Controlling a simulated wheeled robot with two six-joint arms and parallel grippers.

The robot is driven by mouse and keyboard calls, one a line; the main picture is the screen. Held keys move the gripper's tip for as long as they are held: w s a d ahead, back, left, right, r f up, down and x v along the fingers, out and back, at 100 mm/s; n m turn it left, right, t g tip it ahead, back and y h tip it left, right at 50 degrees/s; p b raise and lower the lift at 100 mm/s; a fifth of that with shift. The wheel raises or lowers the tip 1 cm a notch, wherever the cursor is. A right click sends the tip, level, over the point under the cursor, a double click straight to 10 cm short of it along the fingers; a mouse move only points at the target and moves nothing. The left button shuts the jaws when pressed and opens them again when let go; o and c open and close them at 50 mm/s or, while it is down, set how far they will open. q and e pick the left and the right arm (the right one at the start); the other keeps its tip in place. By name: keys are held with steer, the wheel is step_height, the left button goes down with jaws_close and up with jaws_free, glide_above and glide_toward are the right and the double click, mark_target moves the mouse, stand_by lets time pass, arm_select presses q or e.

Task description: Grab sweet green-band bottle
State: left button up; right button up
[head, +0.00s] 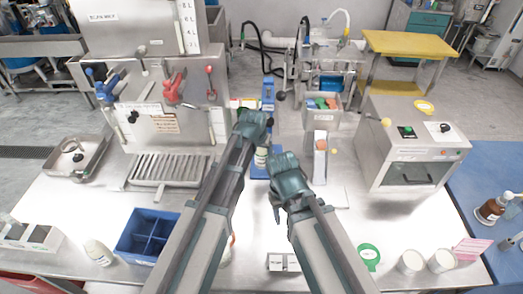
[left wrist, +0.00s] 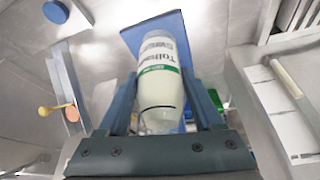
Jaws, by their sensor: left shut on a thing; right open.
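The white bottle with a green band (left wrist: 162,72) is between the fingers of my left gripper in the left wrist view. Part of its dark lettering shows. My left gripper (head: 257,120) is shut on the bottle at the blue stand (head: 268,92). In the head view, a small part of the bottle (head: 261,157) shows below this gripper; the rest is hidden. The stand's blue plate (left wrist: 150,33) shows behind the bottle in the left wrist view. My right gripper (head: 284,172) is open, lower and to the right, with no object visible in it.
A steel machine with coloured handles (head: 150,100) stands at the left. A blue divided bin (head: 148,236) and another white bottle (head: 99,252) are at the front left. A steel oven-like box (head: 415,150) stands at the right. Two white cups (head: 411,262) (head: 442,261) are at the front right.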

arm_select(q)
step_height(320, 180, up, 6)
steer(key=p, duration=0.5)
steer(key=shift+r, duration=0.25)
